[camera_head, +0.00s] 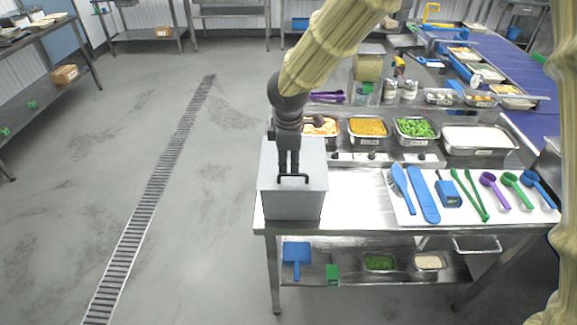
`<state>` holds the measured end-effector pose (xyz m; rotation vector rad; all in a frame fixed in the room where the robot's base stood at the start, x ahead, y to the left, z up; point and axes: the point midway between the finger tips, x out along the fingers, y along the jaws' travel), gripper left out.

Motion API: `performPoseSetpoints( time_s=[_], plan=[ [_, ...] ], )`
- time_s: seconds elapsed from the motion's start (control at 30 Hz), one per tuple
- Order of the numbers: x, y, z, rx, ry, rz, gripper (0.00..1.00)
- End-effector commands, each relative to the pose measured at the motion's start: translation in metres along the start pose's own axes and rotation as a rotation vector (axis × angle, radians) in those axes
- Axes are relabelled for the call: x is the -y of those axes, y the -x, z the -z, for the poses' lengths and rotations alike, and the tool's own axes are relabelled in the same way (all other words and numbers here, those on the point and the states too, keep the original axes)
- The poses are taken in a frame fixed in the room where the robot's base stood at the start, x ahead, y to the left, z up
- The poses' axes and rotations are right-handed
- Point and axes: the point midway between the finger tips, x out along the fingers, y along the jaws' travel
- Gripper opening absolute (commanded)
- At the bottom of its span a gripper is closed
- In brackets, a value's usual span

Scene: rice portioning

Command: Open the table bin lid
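The table bin (291,205) is a light grey box at the left end of the steel table. Its flat lid (310,160) lies on top and looks closed. A dark bar handle (293,178) stands on the lid near its front edge. My gripper (289,171) points down over the lid, with its dark fingertips right at the handle. The fingers look close together. I cannot tell whether they grip the handle or only hover behind it. My arm hides the area behind the bin.
A white mat (455,215) right of the bin holds blue, green and purple utensils. Food trays, including one of green vegetables (416,128) and one of white rice (478,139), stand behind. A lower shelf (345,269) holds a blue dustpan (296,255). The floor at left is clear.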

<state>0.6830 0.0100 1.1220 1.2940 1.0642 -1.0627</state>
Motion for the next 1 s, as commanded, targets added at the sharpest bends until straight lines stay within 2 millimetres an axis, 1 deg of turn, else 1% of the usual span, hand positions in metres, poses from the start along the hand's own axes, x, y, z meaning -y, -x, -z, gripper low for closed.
performPoseSetpoints(
  time_s=[0.2,0.4,0.57,0.8,0.83,0.9,1.0],
  plan=[
    [0.0,-0.028,0.001,0.001,0.002,0.001,0.32],
    [0.0,-0.044,0.001,0.0,0.003,0.0,0.32],
    [0.0,-0.049,0.001,0.0,0.002,-0.001,0.32],
    [0.0,-0.05,0.001,-0.001,0.002,-0.001,0.32],
    [0.0,-0.05,0.001,-0.001,0.002,-0.001,0.28],
    [0.0,-0.049,0.001,-0.001,0.002,-0.001,0.16],
    [0.0,-0.049,0.001,-0.001,0.002,-0.001,0.0]
  ],
)
